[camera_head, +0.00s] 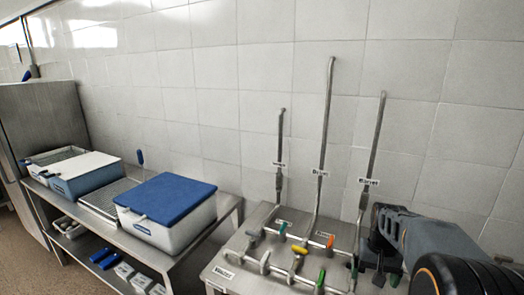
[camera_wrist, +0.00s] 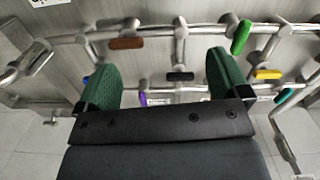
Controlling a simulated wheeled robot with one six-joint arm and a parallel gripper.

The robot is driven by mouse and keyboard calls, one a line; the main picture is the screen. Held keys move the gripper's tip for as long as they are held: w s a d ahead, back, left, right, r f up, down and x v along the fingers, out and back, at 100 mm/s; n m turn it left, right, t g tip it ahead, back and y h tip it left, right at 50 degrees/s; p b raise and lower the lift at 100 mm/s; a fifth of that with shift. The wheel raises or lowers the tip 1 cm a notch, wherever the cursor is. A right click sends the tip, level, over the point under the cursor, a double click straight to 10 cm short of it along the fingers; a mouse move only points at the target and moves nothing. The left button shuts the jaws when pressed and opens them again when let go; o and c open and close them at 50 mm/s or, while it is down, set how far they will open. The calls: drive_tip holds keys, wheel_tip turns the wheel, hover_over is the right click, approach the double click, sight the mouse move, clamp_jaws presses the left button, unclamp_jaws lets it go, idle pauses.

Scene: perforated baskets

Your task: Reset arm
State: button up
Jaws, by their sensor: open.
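My gripper (camera_head: 375,268) is at the right of the head view, in front of the right part of the steel counter with taps. In the wrist view my gripper (camera_wrist: 165,76) shows two green fingers set wide apart. It is open with nothing between the fingers. Behind the fingers in that view run metal pipes with coloured handles. I cannot tell from the pictures how far the fingertips are from the pipes.
The tap counter (camera_head: 225,272) carries tall upright pipes (camera_head: 325,150) and coloured handles, including a yellow handle (camera_wrist: 267,74) and a green handle (camera_wrist: 241,37). Left stands a steel table with a blue-lidded white box (camera_head: 165,195) and perforated baskets (camera_head: 108,199). A tiled wall is behind.

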drive_tip(key=s+a+r+n+t, duration=0.2)
drive_tip(key=s+a, duration=0.4)
drive_tip(key=s+a+r+n+t, duration=0.1)
drive_tip(key=s+a+r+t, duration=0.2)
drive_tip(key=s+a, duration=0.3)
drive_tip(key=shift+s+a+n, duration=0.15)
drive_tip(key=shift+a+n, duration=0.25)
drive_tip(key=shift+a, duration=0.25)
drive_tip(key=shift+c, duration=0.2)
